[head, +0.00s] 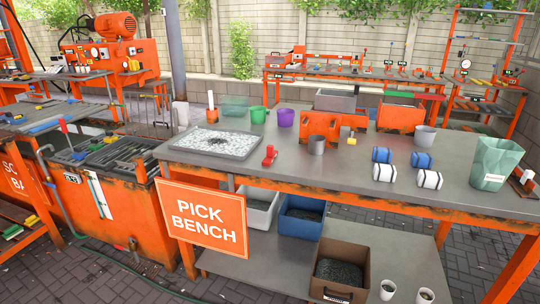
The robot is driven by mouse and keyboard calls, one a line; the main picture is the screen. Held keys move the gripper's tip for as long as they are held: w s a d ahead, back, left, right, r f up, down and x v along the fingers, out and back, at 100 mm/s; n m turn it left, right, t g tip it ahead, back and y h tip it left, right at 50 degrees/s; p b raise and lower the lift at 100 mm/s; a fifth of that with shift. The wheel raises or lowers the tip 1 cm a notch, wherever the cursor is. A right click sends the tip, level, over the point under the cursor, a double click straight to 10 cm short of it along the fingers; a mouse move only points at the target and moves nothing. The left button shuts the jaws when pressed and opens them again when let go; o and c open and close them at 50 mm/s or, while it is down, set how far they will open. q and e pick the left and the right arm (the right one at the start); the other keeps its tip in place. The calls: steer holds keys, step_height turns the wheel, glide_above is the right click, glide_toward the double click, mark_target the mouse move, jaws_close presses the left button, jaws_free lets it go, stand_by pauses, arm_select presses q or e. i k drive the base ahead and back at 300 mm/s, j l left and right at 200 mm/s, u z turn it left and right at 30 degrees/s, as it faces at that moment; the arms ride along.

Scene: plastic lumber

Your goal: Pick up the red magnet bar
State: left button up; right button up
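A small red object (269,155), which looks like the red magnet bar, sits on the grey bench top (330,185) just right of a shallow tray. It is small in the view, so its exact shape is hard to tell. The shallow tray (172,150) has a light rim and holds pale flakes, with a dark round patch and a small upright piece in it. Neither of my grippers shows in the head view.
Orange holders (320,124) and green (258,115) and purple (286,117) cups stand behind. The bench's front middle is clear.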

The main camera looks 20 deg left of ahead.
mark_target(271, 153)
steer(key=i+j, duration=0.15)
steer(key=i, duration=0.25)
steer(key=i+j, duration=0.2)
steer(key=i, duration=0.15)
steer(key=i+j, duration=0.15)
steer(key=i, duration=0.25)
